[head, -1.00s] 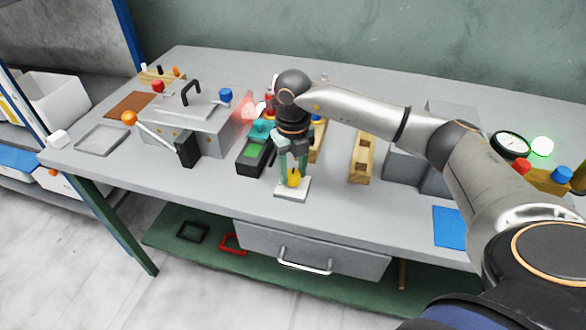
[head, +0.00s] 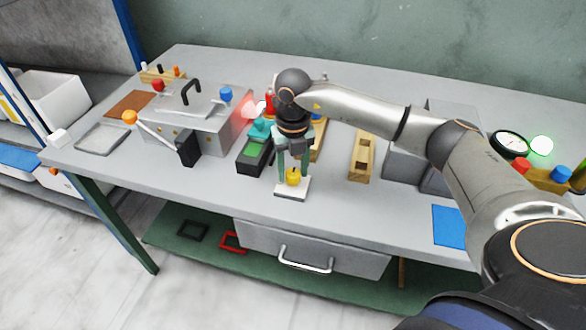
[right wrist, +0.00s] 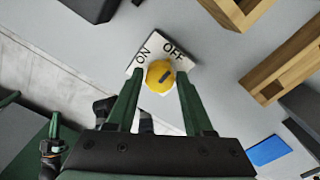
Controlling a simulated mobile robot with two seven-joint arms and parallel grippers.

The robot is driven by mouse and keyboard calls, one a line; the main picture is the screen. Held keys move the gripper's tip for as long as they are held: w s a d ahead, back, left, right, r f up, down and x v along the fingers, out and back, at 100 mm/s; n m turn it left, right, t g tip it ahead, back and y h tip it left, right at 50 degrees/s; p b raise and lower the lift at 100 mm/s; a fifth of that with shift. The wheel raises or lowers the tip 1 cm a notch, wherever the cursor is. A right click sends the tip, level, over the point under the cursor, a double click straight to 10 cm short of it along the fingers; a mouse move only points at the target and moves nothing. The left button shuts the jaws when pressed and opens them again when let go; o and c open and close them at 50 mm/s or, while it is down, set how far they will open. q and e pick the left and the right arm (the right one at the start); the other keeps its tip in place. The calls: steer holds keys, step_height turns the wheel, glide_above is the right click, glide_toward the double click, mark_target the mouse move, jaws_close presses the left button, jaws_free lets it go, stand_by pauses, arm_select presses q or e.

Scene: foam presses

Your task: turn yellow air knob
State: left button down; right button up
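The yellow air knob (head: 293,176) sits on a white plate (head: 291,194) near the table's front edge. In the right wrist view the knob (right wrist: 160,76) is round with a dark mark on top, and the plate (right wrist: 187,62) reads ON at left and OFF at right. My right gripper (head: 293,168) points down over the knob, its green fingers on either side. In the right wrist view the fingers (right wrist: 160,85) stand apart, with narrow gaps to the knob; it looks open.
A grey press (head: 196,117) with a black handle stands at left. A wooden block (head: 362,157) and a grey box stand to the right. A drawer (head: 300,250) is below.

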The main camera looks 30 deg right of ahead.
mark_target(293, 172)
steer(key=o, duration=0.3)
step_height(293, 172, up, 12)
steer(key=shift+r+b, duration=0.2)
steer(key=shift+b, duration=0.1)
steer(key=shift+s, duration=0.1)
stand_by(0.7)
